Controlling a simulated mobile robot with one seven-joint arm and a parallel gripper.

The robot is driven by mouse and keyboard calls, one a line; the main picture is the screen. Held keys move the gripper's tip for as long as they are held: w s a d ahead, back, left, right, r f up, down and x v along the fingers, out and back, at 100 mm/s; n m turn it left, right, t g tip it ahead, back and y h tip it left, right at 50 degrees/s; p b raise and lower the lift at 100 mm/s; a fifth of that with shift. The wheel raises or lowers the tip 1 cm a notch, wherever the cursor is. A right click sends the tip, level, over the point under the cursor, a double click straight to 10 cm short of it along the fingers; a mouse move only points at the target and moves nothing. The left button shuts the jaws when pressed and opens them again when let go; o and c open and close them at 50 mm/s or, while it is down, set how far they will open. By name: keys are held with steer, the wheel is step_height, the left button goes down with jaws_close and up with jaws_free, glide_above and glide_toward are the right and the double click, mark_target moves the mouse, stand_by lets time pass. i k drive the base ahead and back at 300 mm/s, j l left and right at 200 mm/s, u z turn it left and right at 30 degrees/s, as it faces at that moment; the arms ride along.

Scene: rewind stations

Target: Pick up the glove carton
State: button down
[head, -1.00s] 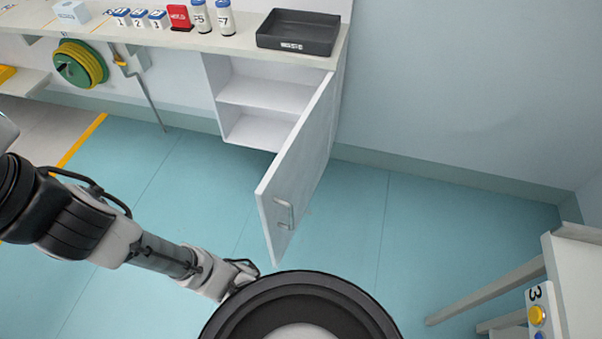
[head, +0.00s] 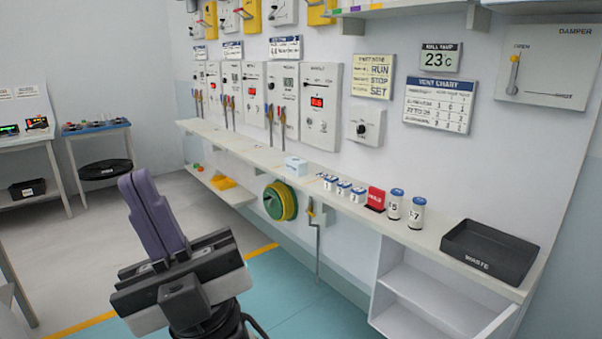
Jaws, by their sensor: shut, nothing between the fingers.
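A small pale blue-white box (head: 296,166), which looks like the glove carton, stands on the long white wall counter (head: 262,152), left of the numbered blocks. Its label is too small to read. My gripper (head: 137,178) is raised in the left foreground of the head view. Its two purple fingers point up and lie together, shut and empty. It appears nearer to me than the counter and well apart from the box.
Numbered blocks (head: 344,188), a red card stand (head: 376,198), two canisters (head: 405,209) and a black WASTE tray (head: 488,252) stand along the counter. An open cabinet (head: 420,290) is below. A green-yellow hose reel (head: 279,201) hangs under the box. Floor between is clear.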

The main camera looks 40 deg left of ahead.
mark_target(295, 166)
steer(key=i+j+u, duration=0.3)
steer(key=i+j, duration=0.8)
steer(key=j, duration=0.55)
steer(key=i+j+u, duration=0.25)
steer(key=i+j, duration=1.25)
steer(key=i, duration=0.15)
steer(key=i+j+u, duration=0.1)
steer(key=i+j, duration=0.15)
steer(key=i, duration=0.15)
